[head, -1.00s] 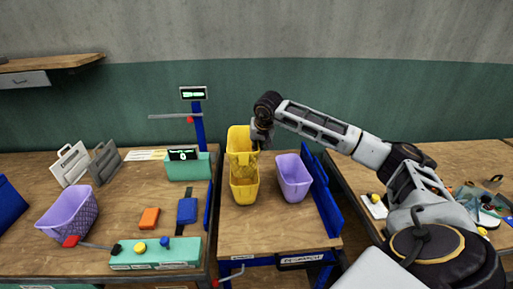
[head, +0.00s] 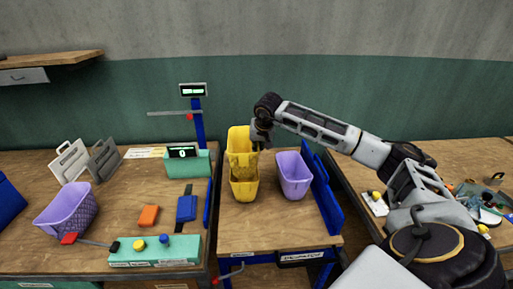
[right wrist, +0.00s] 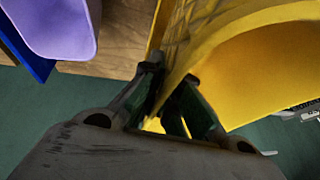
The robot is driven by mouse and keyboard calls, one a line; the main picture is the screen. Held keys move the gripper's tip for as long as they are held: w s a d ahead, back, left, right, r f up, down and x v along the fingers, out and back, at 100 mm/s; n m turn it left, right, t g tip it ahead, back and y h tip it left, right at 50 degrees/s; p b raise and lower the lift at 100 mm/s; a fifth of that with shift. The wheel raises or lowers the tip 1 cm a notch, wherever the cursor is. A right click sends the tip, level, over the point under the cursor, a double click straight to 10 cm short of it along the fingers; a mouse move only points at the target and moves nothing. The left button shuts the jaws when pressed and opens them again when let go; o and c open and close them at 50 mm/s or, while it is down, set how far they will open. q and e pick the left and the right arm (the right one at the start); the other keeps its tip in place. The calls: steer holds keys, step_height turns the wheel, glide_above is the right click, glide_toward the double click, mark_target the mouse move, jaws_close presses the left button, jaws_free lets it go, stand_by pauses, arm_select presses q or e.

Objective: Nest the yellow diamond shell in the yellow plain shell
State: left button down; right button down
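The yellow diamond shell (head: 241,152) stands above and overlaps the yellow plain shell (head: 244,190) on the middle table, its lower part seeming to sit inside the plain shell's mouth. How deep it sits is hard to tell. My right gripper (head: 262,138) is at the diamond shell's upper right edge. In the right wrist view, the fingers (right wrist: 168,95) pinch a yellow wall of the diamond shell (right wrist: 192,32), which shows a lattice pattern. My left gripper is not in view.
A purple shell (head: 294,178) stands just right of the yellow shells, beside a blue rail (head: 328,200). Another purple shell (head: 68,212) stands on the left table, near a teal button panel (head: 155,251). The front of the middle table is clear.

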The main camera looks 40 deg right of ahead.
steer(key=shift+f+b, duration=1.1)
steer(key=shift+f, duration=0.75)
stand_by(0.4)
stand_by(0.6)
steer(key=c, duration=1.6)
jaws_free()
steer(key=shift+o, duration=0.2)
